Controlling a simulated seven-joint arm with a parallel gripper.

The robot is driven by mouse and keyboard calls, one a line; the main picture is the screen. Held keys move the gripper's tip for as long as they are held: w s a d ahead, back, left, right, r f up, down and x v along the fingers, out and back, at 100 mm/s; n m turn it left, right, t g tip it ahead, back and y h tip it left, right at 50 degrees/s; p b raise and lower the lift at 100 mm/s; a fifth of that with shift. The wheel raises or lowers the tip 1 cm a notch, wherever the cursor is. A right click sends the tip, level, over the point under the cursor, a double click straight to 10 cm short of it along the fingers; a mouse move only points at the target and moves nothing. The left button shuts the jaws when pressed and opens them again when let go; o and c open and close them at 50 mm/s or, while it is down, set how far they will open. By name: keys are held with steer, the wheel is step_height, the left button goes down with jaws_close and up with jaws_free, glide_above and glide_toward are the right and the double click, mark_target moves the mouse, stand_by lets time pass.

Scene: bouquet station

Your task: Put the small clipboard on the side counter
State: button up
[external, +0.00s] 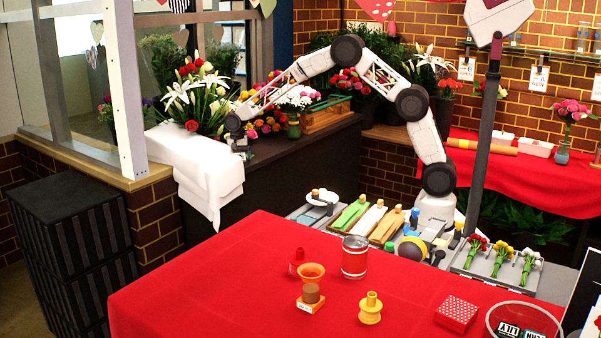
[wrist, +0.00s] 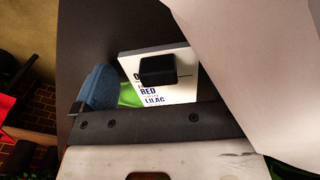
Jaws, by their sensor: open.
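My gripper (external: 240,149) is low at the dark side counter (external: 287,143), beside the white cloth (external: 205,165). A small white card with a dark block over its upper part, which looks like the small clipboard (wrist: 172,90), shows in the wrist view. It bears the words RED and LILAC and seems to be at the dark counter surface (wrist: 95,35), just beyond the gripper's dark bar (wrist: 150,122). My gripper is open. The bar hides the card's lower edge. I cannot tell whether the card touches the fingers. In the external view the clipboard is too small to make out.
Flower arrangements (external: 205,95) stand behind my gripper. The white cloth (wrist: 250,60) fills the right of the wrist view.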

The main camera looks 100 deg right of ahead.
step_height(320, 180, up, 12)
stand_by(0.7)
steer(key=shift+a+r, duration=0.1)
steer(key=shift+r, duration=0.05)
stand_by(0.5)
steer(key=s+a+r+n, duration=0.3)
steer(key=s+a+r, duration=0.2)
steer(key=s+a, duration=0.4)
steer(key=s+a+r+n+t, duration=0.1)
steer(key=s+a+r+n, duration=0.2)
steer(key=s+a+r, duration=0.5)
steer(key=s+a+r+n, duration=0.3)
steer(key=s+a, duration=0.3)
steer(key=a, duration=0.6)
steer(key=s+a+f+n, duration=0.1)
steer(key=s+a+n, duration=0.2)
steer(key=s, duration=0.7)
steer(key=s+a+f+n+t, duration=0.1)
steer(key=s+a+f+n, duration=0.1)
steer(key=s+a, duration=0.4)
steer(key=s+a+f+n, duration=0.2)
steer(key=s+a, duration=0.3)
steer(key=s, duration=1)
steer(key=shift+f+n+t, duration=0.15)
steer(key=shift+n+t, duration=0.15)
steer(key=shift+n, duration=0.6)
